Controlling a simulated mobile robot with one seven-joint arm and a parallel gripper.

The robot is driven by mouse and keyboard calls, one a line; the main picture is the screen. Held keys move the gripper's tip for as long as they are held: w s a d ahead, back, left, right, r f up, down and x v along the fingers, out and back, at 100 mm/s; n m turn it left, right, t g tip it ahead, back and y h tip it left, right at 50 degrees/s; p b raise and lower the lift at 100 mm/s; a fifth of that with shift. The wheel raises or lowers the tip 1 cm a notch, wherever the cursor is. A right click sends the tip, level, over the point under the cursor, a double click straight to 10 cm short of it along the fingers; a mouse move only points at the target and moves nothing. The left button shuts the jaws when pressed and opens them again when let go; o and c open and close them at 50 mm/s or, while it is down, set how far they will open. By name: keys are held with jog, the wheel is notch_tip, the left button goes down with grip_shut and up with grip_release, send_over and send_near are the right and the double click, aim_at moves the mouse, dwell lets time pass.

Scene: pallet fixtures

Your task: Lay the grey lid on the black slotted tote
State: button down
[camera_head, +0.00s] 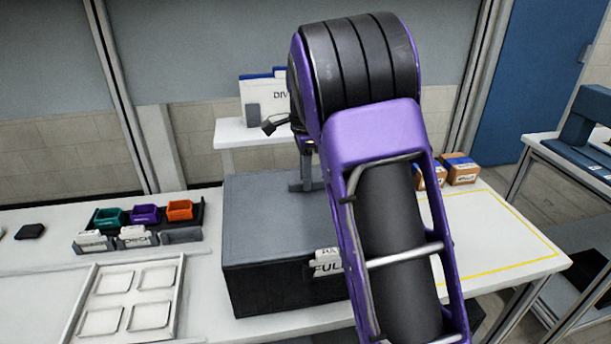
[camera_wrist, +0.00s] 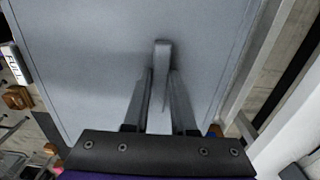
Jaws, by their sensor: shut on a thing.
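The grey lid (camera_head: 262,212) is a flat plate over the top of the black tote (camera_head: 270,288), and no clear gap shows between them. The tote's front wall carries a white "FULL" card (camera_head: 328,265), partly hidden by my arm. My gripper (camera_head: 309,178) points down at the lid, partly hidden behind my arm. In the wrist view the lid (camera_wrist: 90,60) fills most of the picture, and my gripper (camera_wrist: 160,80) is shut on its upright handle (camera_wrist: 162,55). The tote's slots and the lid's right side are hidden in the head view.
A rack of small teal, purple and orange bins (camera_head: 145,214) stands left of the tote. A white tray with square recesses (camera_head: 130,300) lies at front left. Small brown boxes (camera_head: 460,170) stand at back right, by a yellow-outlined clear area (camera_head: 490,235). A shelf (camera_head: 240,132) stands behind.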

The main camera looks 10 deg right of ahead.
jog(key=c, duration=0.6)
grip_release()
jog(key=shift+c, duration=0.2)
notch_tip(320, 180, up, 18)
jog(key=shift+f, duration=0.25)
